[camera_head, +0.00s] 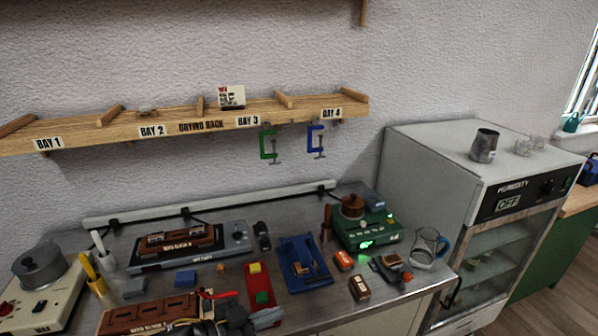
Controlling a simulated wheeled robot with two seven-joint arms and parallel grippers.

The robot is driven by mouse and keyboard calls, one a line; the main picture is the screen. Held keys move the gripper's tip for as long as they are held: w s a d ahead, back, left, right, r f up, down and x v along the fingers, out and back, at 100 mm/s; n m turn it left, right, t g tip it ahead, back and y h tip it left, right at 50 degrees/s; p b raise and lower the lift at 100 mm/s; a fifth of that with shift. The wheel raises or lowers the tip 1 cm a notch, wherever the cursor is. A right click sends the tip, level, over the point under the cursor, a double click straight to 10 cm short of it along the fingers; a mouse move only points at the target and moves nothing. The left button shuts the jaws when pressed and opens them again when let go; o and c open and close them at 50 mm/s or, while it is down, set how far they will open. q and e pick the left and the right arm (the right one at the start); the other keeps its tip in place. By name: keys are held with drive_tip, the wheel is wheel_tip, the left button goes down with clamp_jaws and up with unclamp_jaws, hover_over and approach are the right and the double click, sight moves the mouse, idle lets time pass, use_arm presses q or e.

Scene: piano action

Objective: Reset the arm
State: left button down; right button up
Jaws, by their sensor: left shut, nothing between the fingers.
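My left gripper (262,318) is at the bottom edge of the view, low over the front of the metal bench. It is shut and holds nothing. Its dark body and part of my arm show beside it, and the rest is cut off by the frame. It is just right of a brown slotted block (150,313) and in front of a red tray (259,288) with a yellow block and a green block. I cannot tell whether it touches anything. My right gripper is not in view.
A blue tray (296,253), a green device (372,232) and a glass jug (428,247) stand on the bench to the right. A pot on a cream hotplate (42,302) is at left. The drying rack (190,124) hangs above. A humidity cabinet (420,165) stands right.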

use_arm(q)
drive_tip(key=s+a+f+n+t+y, duration=0.2)
drive_tip(key=s+a+f+n+y, duration=0.4)
drive_tip(key=a+f+y, duration=0.35)
drive_tip(key=s+a+f+n+g+y, duration=0.1)
drive_tip(key=s+a+f+g+y, duration=0.15)
drive_tip(key=s+a, duration=0.45)
drive_tip(key=s+a+f+n+g+y, duration=0.15)
drive_tip(key=s+f+g, duration=0.25)
drive_tip(key=s, duration=0.6)
wheel_tip(320, 180, down, 28)
drive_tip(key=s+g+b, duration=0.1)
drive_tip(key=s+g, duration=0.1)
drive_tip(key=s+a+f, duration=0.1)
drive_tip(key=s+f, duration=0.7)
drive_tip(key=s+a+f+b, duration=0.1)
drive_tip(key=s+a+f, duration=0.1)
drive_tip(key=s+f, duration=0.5)
drive_tip(key=shift+s+a+f+g, duration=0.25)
drive_tip(key=shift+s+f+g, duration=0.2)
drive_tip(key=shift+f, duration=0.45)
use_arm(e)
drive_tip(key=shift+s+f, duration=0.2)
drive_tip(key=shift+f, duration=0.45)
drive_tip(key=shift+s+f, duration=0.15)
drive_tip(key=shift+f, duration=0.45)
